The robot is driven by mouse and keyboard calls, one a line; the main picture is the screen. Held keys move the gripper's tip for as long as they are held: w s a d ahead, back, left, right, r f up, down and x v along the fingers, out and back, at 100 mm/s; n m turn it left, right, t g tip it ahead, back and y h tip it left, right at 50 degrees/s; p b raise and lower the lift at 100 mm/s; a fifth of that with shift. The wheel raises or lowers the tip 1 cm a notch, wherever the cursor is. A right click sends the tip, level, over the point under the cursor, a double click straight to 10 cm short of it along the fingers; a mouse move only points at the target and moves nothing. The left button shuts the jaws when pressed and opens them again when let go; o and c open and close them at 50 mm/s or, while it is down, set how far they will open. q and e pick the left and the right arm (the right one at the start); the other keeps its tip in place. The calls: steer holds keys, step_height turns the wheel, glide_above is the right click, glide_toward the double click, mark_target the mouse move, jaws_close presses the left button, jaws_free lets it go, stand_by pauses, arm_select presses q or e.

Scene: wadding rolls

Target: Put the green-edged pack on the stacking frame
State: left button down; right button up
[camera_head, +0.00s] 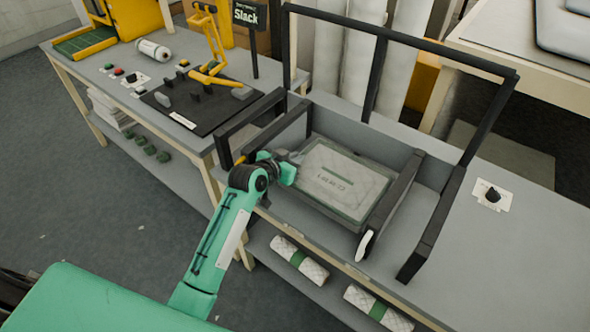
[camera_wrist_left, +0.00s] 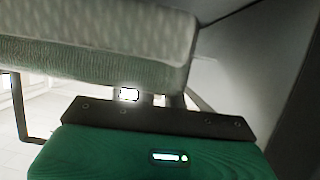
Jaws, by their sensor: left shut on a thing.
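The green-edged pack (camera_head: 343,180) is a flat, pale quilted block with a green rim and dark lettering on top. It lies roughly level between the dark side rails of the stacking frame (camera_head: 399,190); I cannot tell whether it rests on the frame or hangs just above it. My left gripper (camera_head: 289,165) is shut on its left edge; the fingertips are mostly hidden. In the left wrist view the pack (camera_wrist_left: 100,35) fills the top, with its green edge band facing the gripper. My right gripper is not in view.
Tall black uprights and a top bar (camera_head: 400,40) rise around the frame. Wrapped rolls (camera_head: 299,261) lie on the shelf below. A black knob on a white plate (camera_head: 492,195) sits on the bench at right. A dark mat with small tools (camera_head: 200,105) is at left.

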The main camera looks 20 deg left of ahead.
arm_select(q)
steer(key=shift+f, duration=2.4)
steer(key=c, duration=1.5)
jaws_free()
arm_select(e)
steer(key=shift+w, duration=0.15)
arm_select(q)
steer(key=v, duration=1.2)
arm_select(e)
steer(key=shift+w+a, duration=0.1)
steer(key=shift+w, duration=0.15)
arm_select(q)
steer(key=shift+s, duration=0.1)
